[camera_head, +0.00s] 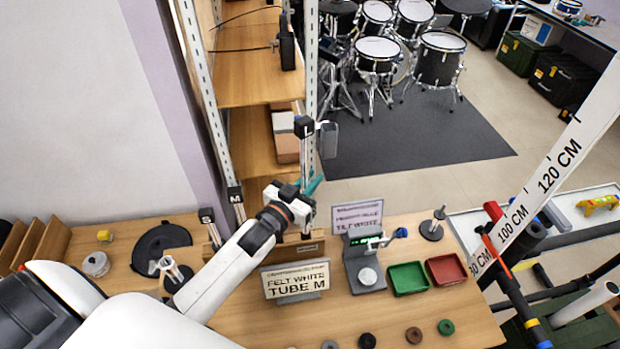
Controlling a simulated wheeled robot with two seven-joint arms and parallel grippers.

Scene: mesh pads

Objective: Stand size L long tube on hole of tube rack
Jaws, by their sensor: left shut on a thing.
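My left gripper (303,206) is shut on a tall clear tube with a dark cap (303,127), which I take to be the size L long tube. It is close to upright, its cap well above the gripper; its lower end is hard to make out. Below and behind the gripper is a wooden rack (305,249), largely hidden by my arm and a sign. To the left, tubes with an S cap (206,214) and an M cap (235,194) stand upright. I cannot tell whether the held tube's foot touches the rack. My right gripper is not in view.
The sign "FELT WHITE TUBE M" (296,281) stands in front of the rack. A scale (366,272), a green tray (408,278) and a red tray (446,269) are to the right. Several rings lie near the front edge.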

